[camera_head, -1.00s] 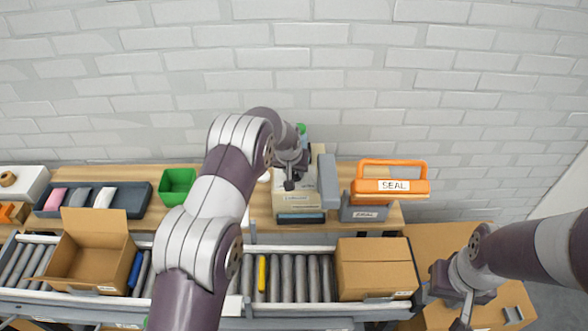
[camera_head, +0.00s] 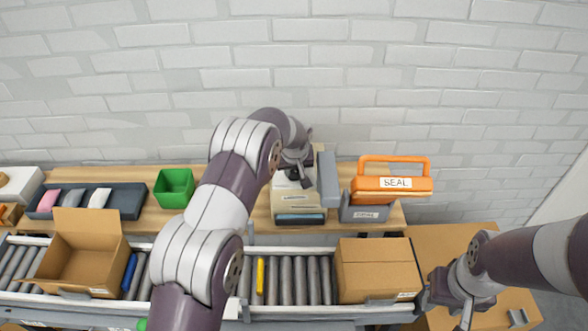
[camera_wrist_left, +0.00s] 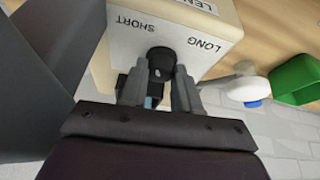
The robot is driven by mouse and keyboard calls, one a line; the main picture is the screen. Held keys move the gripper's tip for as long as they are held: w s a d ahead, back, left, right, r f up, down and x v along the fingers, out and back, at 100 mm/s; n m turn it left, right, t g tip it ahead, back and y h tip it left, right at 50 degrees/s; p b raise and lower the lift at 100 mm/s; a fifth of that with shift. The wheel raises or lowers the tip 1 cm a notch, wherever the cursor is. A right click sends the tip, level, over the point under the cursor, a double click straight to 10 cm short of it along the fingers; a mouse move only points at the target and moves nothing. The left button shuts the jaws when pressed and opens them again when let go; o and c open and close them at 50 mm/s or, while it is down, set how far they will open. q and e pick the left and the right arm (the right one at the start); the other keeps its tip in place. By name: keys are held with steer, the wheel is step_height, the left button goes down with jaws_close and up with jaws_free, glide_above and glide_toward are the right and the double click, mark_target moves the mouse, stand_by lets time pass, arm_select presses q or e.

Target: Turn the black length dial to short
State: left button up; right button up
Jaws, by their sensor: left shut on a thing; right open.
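The black length dial (camera_wrist_left: 161,62) sits on the face of a beige machine (camera_head: 298,201), which also shows in the left wrist view (camera_wrist_left: 105,65). SHORT is printed to the left of the dial and LONG to the right, both upside down there. A small white mark shows on the dial; which label it points to is unclear. My left gripper (camera_wrist_left: 158,88) is shut on the dial, one finger on each side. In the head view my left gripper (camera_head: 298,178) is over the machine and hides the dial. My right gripper (camera_head: 465,312) is open and empty at the lower right.
A grey upright panel (camera_head: 328,180) stands beside the machine. An orange SEAL tool (camera_head: 391,184) is to its right and a green bin (camera_head: 174,187) to its left. In front, a roller conveyor (camera_head: 290,279) carries an open carton (camera_head: 84,258) and a closed carton (camera_head: 376,268).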

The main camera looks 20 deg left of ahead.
arm_select(q)
steer(key=shift+w+r, duration=0.1)
steer(key=shift+r, duration=0.05)
steer(key=o, duration=0.8)
steer(key=shift+c, duration=0.2)
steer(key=shift+o, duration=1.4)
steer(key=shift+r, duration=0.15)
steer(key=b+v, duration=0.3)
steer(key=v, duration=0.9)
steer(key=shift+s+b, duration=0.3)
steer(key=shift+s, duration=0.05)
steer(key=shift+d+r, duration=0.1)
steer(key=shift+r, duration=0.05)
